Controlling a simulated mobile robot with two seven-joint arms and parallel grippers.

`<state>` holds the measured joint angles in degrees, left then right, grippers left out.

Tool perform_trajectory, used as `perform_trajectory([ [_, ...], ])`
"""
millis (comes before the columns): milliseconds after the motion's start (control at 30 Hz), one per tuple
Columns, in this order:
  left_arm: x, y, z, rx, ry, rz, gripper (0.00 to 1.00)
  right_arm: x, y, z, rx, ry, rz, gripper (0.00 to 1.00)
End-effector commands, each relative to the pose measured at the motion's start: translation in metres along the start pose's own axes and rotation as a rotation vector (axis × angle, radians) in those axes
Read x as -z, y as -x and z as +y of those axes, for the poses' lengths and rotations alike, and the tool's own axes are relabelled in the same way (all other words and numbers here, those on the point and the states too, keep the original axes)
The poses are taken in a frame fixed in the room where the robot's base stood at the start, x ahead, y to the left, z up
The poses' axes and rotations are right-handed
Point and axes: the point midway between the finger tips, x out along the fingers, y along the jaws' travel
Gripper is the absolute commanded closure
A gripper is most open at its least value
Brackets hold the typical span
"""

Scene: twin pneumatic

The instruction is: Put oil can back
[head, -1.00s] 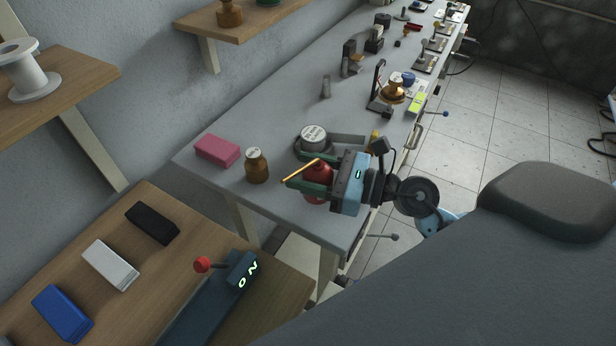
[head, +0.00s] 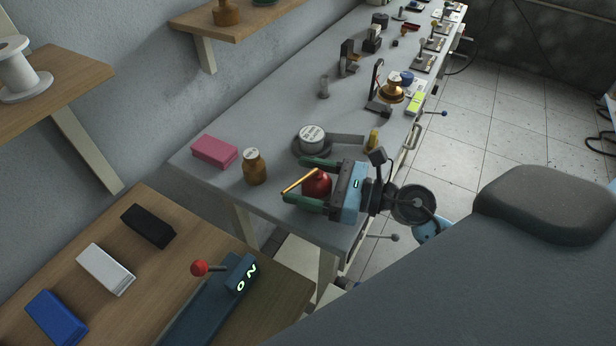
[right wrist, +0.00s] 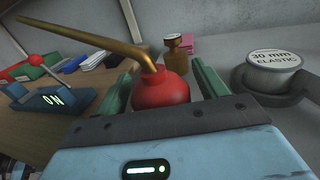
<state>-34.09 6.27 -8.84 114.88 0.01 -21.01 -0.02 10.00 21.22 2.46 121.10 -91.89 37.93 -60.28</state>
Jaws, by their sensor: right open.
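The oil can has a round red body (head: 317,182) and a long brass spout, and stands upright on the grey bench near its front end. My right gripper (head: 306,180) is open, with its two green fingers on either side of the can. In the right wrist view the red oil can (right wrist: 162,91) sits between the spread fingers, with a visible gap to each. Its spout points to the upper left there. The can's base is partly hidden by the gripper. My left gripper is not in view.
Close by on the grey bench (head: 270,130) are a pink block (head: 214,151), a brown bottle (head: 255,167) and a round 30 mm elastic weight (head: 312,138). A wooden table at lower left holds several blocks and a red-knobbed lever (head: 199,268). More tools line the bench's far end.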

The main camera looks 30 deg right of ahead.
Motion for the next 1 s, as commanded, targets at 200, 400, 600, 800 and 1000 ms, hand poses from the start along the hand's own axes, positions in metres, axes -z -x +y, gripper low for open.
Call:
perform_trajectory([
  [200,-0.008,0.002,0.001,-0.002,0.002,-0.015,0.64,-0.001,0.009,0.0,0.001,-0.001,0.003,0.29],
  [400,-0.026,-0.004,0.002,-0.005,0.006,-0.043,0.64,0.004,0.047,0.0,0.002,-0.004,0.008,0.29],
  [600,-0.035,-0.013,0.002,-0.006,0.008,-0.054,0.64,0.002,0.084,0.0,0.001,-0.005,0.006,0.29],
  [800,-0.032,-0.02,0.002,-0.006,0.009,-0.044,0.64,0.0,0.109,0.0,0.001,-0.003,0.002,0.29],
  [1000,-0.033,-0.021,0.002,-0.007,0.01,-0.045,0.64,-0.002,0.119,0.0,0.0,-0.001,0.0,0.29],
])
